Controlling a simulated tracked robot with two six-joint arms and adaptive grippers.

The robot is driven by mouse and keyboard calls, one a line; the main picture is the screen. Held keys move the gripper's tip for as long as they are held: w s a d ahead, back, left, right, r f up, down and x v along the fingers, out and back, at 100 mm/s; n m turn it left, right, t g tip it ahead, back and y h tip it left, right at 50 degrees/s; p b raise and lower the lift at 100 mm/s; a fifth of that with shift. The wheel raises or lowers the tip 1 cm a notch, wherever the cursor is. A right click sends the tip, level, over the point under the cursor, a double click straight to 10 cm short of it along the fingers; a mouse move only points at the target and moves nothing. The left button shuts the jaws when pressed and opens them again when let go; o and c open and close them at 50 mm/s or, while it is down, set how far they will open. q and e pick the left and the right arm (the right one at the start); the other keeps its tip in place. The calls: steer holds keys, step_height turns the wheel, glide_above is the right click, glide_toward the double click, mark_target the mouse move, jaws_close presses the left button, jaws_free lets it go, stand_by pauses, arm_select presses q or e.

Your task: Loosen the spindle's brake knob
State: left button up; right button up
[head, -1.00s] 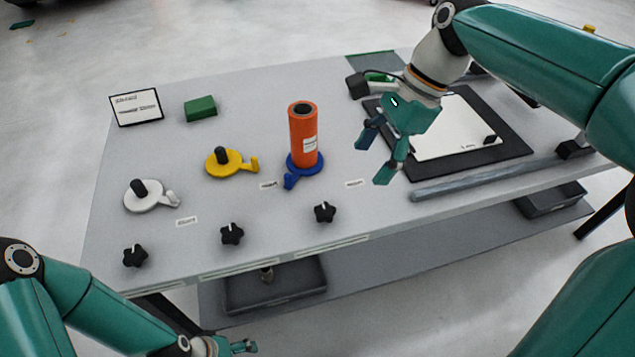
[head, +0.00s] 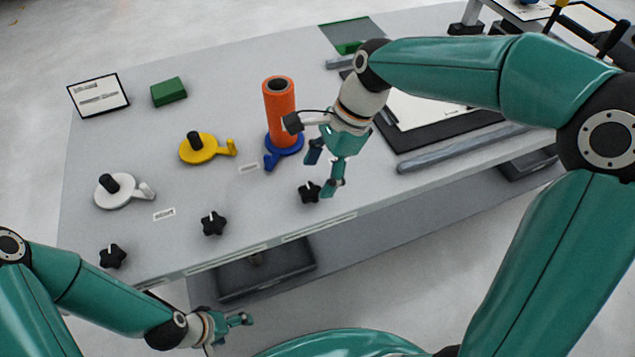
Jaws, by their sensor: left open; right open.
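An orange roll (head: 279,108) stands upright on the blue spindle (head: 284,146) at the middle of the table. A black star-shaped knob (head: 309,191) lies in front of the blue spindle, near the table's front edge. My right gripper (head: 323,176) is open, its fingers pointing down just above and beside this knob; whether a finger touches it I cannot tell. Two like knobs sit in front of the yellow spindle (head: 203,149) and the white spindle (head: 122,192): a middle knob (head: 213,223) and a left knob (head: 112,256). My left gripper (head: 240,320) is open and empty, low in front of the table.
A framed sign (head: 98,95) and a green block (head: 168,92) stand at the back left. A black mat with a white sheet (head: 430,112) and a grey bar (head: 460,149) lie to the right. A dark bin (head: 265,272) is on the lower shelf.

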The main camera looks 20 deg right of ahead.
mark_target(311, 189)
steer(key=shift+x, duration=1.9)
